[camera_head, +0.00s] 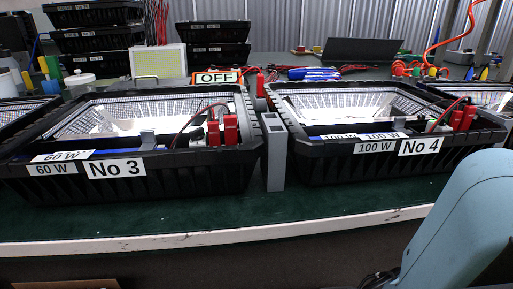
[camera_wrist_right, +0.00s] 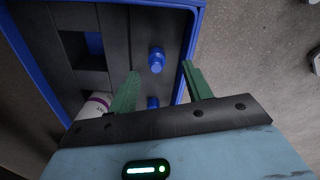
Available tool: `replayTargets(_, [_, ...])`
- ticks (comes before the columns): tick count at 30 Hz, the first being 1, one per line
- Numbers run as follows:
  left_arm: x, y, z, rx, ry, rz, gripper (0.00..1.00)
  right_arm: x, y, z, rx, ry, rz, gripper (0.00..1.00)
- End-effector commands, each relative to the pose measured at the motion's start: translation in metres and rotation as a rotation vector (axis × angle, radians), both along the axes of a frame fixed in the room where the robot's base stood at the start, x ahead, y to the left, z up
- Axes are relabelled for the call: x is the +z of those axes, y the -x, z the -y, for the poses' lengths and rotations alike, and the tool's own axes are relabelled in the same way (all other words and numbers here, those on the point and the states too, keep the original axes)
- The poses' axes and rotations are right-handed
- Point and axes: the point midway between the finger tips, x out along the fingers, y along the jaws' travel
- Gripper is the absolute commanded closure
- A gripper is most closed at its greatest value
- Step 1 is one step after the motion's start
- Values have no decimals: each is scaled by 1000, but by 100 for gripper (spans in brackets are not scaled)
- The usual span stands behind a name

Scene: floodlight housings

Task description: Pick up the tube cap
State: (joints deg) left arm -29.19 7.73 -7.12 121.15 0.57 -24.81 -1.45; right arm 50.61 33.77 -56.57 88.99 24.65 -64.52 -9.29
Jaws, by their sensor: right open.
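In the right wrist view, a small blue tube cap (camera_wrist_right: 156,60) stands on the dark floor of a blue-rimmed crate (camera_wrist_right: 205,4). A second blue piece (camera_wrist_right: 152,103) like it shows lower down, partly hidden by my gripper. My right gripper (camera_wrist_right: 160,69) is open, with its green fingers on either side of the first cap in the picture. Nothing is between the fingers that I can see held, and the height gap to the cap is hard to judge. The head view shows no cap and neither gripper, only my right arm at the lower right.
Grey floor lies right of the crate. In the head view, black floodlight housings No 3 (camera_head: 205,165) and No 4 (camera_head: 467,156) stand on a green bench (camera_head: 225,215).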

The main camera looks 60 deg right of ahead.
Motion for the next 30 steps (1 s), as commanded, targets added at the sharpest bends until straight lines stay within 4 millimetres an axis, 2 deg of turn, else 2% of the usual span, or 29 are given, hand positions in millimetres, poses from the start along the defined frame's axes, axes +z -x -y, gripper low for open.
replayTargets(12, [-34,-1,0,1,0,-17,37,-47,-5,2,0,1,-3,50])
replayTargets(21, [-35,-3,0,0,-1,-12,37,-50,-5,2,0,1,-1,50])
replayTargets(30, [-34,1,0,1,0,-20,37,-50,-5,2,0,1,-1,88])
